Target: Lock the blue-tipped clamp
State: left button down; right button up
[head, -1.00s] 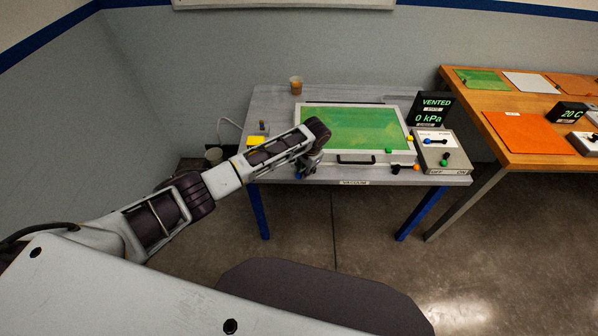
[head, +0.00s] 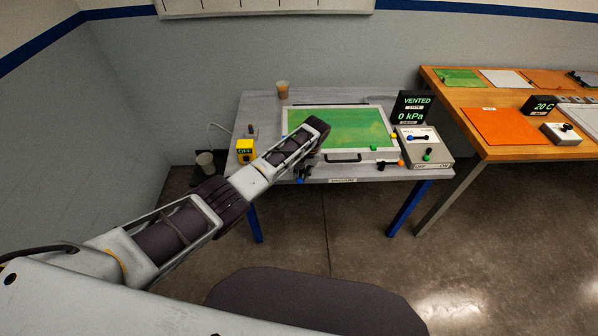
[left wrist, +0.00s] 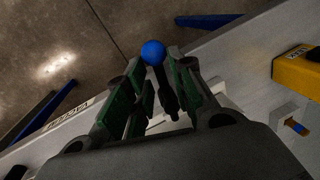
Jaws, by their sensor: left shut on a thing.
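The blue-tipped clamp (left wrist: 153,53) shows in the left wrist view as a dark lever with a blue ball at its end. It lies between the fingers of my left gripper (left wrist: 163,88), which is shut on the lever, with the ball sticking out past the fingertips. In the head view my left gripper (head: 303,172) is at the front left corner of the vacuum box (head: 345,157) with its green window, and my wrist covers that corner. How far the lever is swung cannot be told. My right gripper is not in view.
An orange-tipped clamp (head: 399,163) is at the box's front right corner. A control box (head: 425,147) with blue and green levers stands right of it, by a display (head: 412,108) reading VENTED, 0 kPa. A yellow device (head: 245,150) stands on the left, and a cup (head: 283,89) behind.

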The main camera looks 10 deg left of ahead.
pick_arm(q)
jog(key=shift+w+d+r+n, duration=0.15)
jog(key=shift+d+n, duration=0.35)
jog(key=shift+n, duration=0.5)
jog(key=c, duration=1.5)
grip_release()
jog(key=shift+w, duration=0.1)
jog(key=shift+w+d+r, duration=0.1)
jog(key=shift+d+r, duration=0.3)
jog(key=shift+r, duration=1.55)
jog(key=shift+w+d+r, duration=0.1)
jog(key=shift+d+r, duration=0.3)
jog(key=shift+r, duration=1.5)
jog(key=shift+w+d+r, duration=0.1)
jog(key=shift+d+r, duration=0.3)
jog(key=shift+r, duration=1.55)
jog(key=shift+s+f, duration=0.15)
